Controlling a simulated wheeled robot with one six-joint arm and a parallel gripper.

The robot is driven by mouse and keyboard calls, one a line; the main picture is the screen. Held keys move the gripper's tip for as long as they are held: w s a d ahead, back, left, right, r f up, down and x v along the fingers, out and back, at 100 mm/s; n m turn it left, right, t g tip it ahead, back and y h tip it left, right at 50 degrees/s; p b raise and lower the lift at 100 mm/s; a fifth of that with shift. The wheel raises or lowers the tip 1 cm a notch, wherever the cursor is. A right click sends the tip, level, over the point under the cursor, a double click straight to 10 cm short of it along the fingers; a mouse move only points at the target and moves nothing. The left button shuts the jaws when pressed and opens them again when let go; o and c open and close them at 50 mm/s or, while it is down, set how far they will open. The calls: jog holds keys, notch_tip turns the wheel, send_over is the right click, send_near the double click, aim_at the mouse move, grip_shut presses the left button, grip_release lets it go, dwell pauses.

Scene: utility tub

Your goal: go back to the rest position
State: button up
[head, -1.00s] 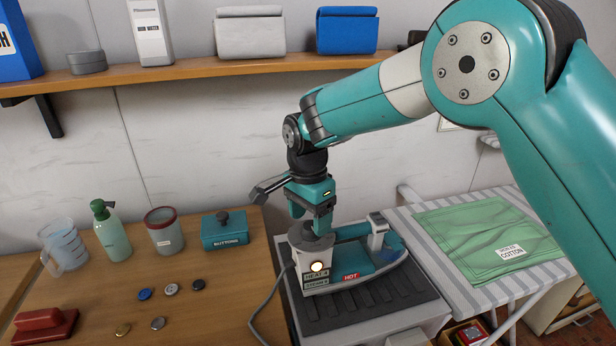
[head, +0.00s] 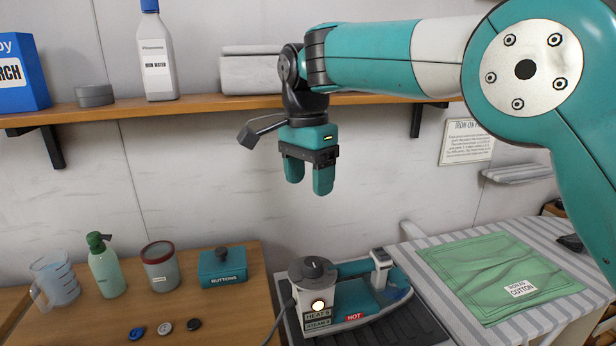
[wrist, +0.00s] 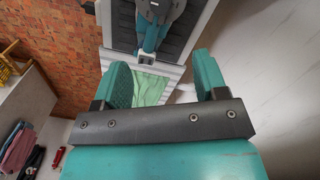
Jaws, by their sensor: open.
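My gripper (head: 309,178) hangs in the air above the iron, in front of the wall and a little below the shelf edge. Its two teal fingers point down, stand apart and hold nothing. In the wrist view the fingers (wrist: 163,85) also show a gap between them. The teal iron (head: 362,297) rests on its dark ribbed stand (head: 420,326), well below the gripper. It has a grey knob on top, a lit lamp, heat and steam labels and a red HOT tag.
A striped ironing board (head: 440,262) with a green cotton cloth (head: 490,270) is at right. The shelf (head: 200,108) holds a starch box, a bottle and a grey case near my arm. A button box (head: 222,268), tin, spray bottle and jug stand on the left table.

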jog(key=shift+d, duration=0.1)
jog(key=s+d+n+y, duration=0.3)
jog(key=s+d+n, duration=1)
jog(key=s, duration=0.5)
jog(key=s+d+f+n, duration=0.1)
jog(key=s+f+n, duration=0.1)
jog(key=s, duration=0.3)
jog(key=s+d+f+n+y, duration=0.1)
jog(key=s+f, duration=0.1)
jog(key=s, duration=0.3)
jog(key=shift+s+d+f+n+y, duration=0.2)
jog(key=shift+s+d+n+y, duration=0.1)
jog(key=shift+n, duration=0.1)
